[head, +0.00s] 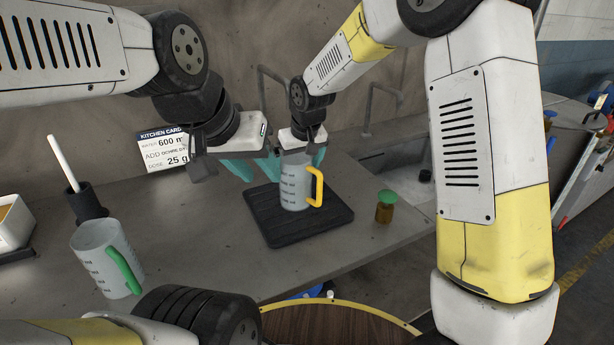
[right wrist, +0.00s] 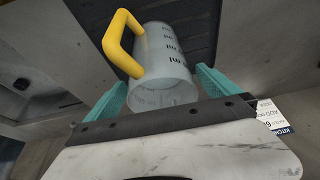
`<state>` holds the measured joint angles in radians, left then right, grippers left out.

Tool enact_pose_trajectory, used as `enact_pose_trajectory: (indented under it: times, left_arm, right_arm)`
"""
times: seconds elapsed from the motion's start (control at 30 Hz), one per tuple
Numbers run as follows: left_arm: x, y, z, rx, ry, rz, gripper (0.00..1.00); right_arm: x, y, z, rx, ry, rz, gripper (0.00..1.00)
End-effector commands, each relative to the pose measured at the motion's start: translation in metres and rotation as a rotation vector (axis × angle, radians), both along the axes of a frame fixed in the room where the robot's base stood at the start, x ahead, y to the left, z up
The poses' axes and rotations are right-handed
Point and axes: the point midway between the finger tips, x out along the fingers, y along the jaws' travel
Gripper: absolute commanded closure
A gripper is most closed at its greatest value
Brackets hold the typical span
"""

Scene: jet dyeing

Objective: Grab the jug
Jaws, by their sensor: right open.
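A clear jug with a yellow handle (head: 295,186) stands upright on a black mat (head: 333,219). It also shows in the right wrist view (right wrist: 163,68). My right gripper (head: 299,158) is open at the top of this jug, with a teal finger on either side of it. The wrist view does not show clearly whether the fingers touch it. A second jug with a green handle (head: 106,262) stands at the left of the counter. My left gripper (head: 250,171) is left of the yellow-handled jug, close to my right gripper; its fingers partly overlap with the right gripper's in view.
A small brown jar with a green lid (head: 385,207) stands right of the mat. A dark cup with a white stick (head: 84,201) is at the left. A kitchen card (head: 163,150) leans at the back. A sink (head: 397,162) lies behind.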

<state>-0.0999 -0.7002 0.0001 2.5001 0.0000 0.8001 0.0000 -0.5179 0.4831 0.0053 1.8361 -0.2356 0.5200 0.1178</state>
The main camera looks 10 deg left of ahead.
Motion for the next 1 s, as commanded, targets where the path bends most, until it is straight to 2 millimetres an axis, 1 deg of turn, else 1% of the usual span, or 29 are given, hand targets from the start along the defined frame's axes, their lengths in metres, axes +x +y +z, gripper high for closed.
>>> enact_pose_trajectory:
  times: [0.03, 0.17, 0.4, 0.43, 0.57, 0.6, 0.67, 0.7, 0.77, 0.8, 0.87, 1.0]
  left_arm:
    - [0.000, 0.000, 0.000, 0.000, 0.000, 0.000, 0.64]
    - [0.000, 0.000, 0.000, 0.000, 0.000, 0.000, 0.64]
    - [0.000, 0.000, 0.000, 0.000, 0.000, 0.000, 0.64]
    - [0.000, 0.000, 0.000, 0.000, 0.000, 0.000, 0.64]
    - [0.000, 0.000, 0.000, 0.000, 0.000, 0.000, 0.64]
    - [0.000, 0.000, 0.000, 0.000, 0.000, 0.000, 0.64]
    - [0.000, 0.000, 0.000, 0.000, 0.000, 0.000, 0.64]
    - [0.000, 0.000, 0.000, 0.000, 0.000, 0.000, 0.64]
    - [0.000, 0.000, 0.000, 0.000, 0.000, 0.000, 0.64]
    - [0.000, 0.000, 0.000, 0.000, 0.000, 0.000, 0.64]
    - [0.000, 0.000, 0.000, 0.000, 0.000, 0.000, 0.64]
    - [0.000, 0.000, 0.000, 0.000, 0.000, 0.000, 0.64]
  right_arm:
    - [0.002, 0.002, -0.008, -0.002, 0.003, 0.000, 0.00]
    - [0.007, 0.004, -0.019, -0.001, 0.001, 0.000, 0.00]
    - [0.008, 0.005, -0.021, 0.001, -0.001, 0.000, 0.00]
    - [0.008, 0.005, -0.021, 0.001, -0.001, 0.000, 0.02]
    - [0.008, 0.005, -0.021, 0.000, 0.000, 0.000, 0.28]
    - [0.007, 0.005, -0.021, 0.000, 0.000, 0.000, 0.35]
    - [0.008, 0.005, -0.021, 0.000, 0.000, 0.000, 0.47]
    - [0.008, 0.005, -0.021, 0.000, 0.000, 0.000, 0.55]
    - [0.007, 0.004, -0.021, 0.000, 0.000, 0.000, 0.67]
    - [0.007, 0.004, -0.021, 0.000, 0.000, 0.000, 0.75]
    - [0.007, 0.004, -0.021, 0.000, 0.000, 0.000, 0.86]
    - [0.008, 0.005, -0.019, 0.002, -0.003, 0.000, 0.87]
